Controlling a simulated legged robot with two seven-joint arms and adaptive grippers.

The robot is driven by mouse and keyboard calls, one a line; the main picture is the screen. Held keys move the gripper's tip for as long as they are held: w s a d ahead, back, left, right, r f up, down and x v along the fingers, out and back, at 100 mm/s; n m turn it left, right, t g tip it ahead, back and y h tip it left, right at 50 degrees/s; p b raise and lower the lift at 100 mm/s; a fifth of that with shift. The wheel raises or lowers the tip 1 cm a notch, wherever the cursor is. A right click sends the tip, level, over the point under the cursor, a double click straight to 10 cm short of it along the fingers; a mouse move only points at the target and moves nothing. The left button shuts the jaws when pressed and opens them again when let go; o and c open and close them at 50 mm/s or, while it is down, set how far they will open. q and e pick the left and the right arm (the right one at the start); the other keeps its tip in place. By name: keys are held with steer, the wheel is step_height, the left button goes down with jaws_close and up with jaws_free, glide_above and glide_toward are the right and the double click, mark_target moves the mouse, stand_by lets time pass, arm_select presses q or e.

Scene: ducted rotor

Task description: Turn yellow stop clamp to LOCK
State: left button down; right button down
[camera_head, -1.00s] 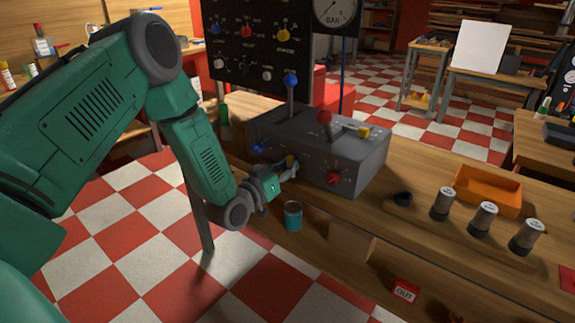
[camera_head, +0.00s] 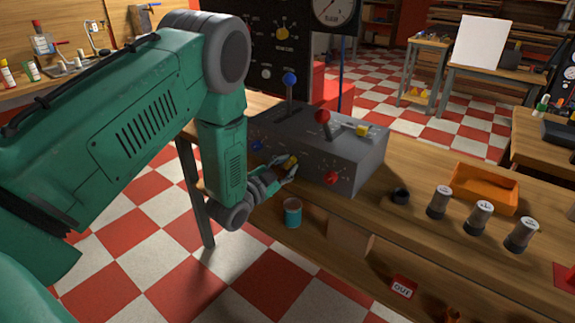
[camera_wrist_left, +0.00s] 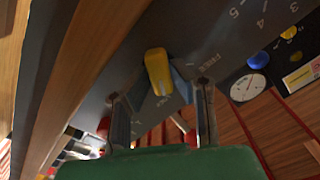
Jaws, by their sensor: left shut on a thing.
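The yellow stop clamp (camera_head: 290,162) sits on the front face of the grey control box (camera_head: 350,158), between a blue knob and a red knob. My left gripper (camera_head: 287,173) is at the front face, shut on the clamp. In the left wrist view the yellow clamp handle (camera_wrist_left: 158,72) stands between the two fingers (camera_wrist_left: 160,100). The word FREE is printed on the panel to its right, and another faint label lies below the handle. The fingers partly hide the clamp in the head view. My right gripper is not in view.
A blue lever (camera_head: 290,80) and a red lever (camera_head: 323,117) stand on the box top. A red knob (camera_head: 332,178) is right of my gripper. An orange tray (camera_head: 484,188) and several grey cylinders stand on the right bench.

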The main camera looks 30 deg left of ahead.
arm_select(q)
steer(key=shift+s+f+m, duration=0.2)
steer(key=shift+f+m, duration=0.2)
steer(key=shift+m, duration=0.3)
steer(key=c, duration=1.4)
jaws_free()
steer(key=shift+c, duration=0.2)
steer(key=shift+w+r, duration=0.1)
steer(key=s+a, duration=0.1)
steer(key=s, duration=1.1)
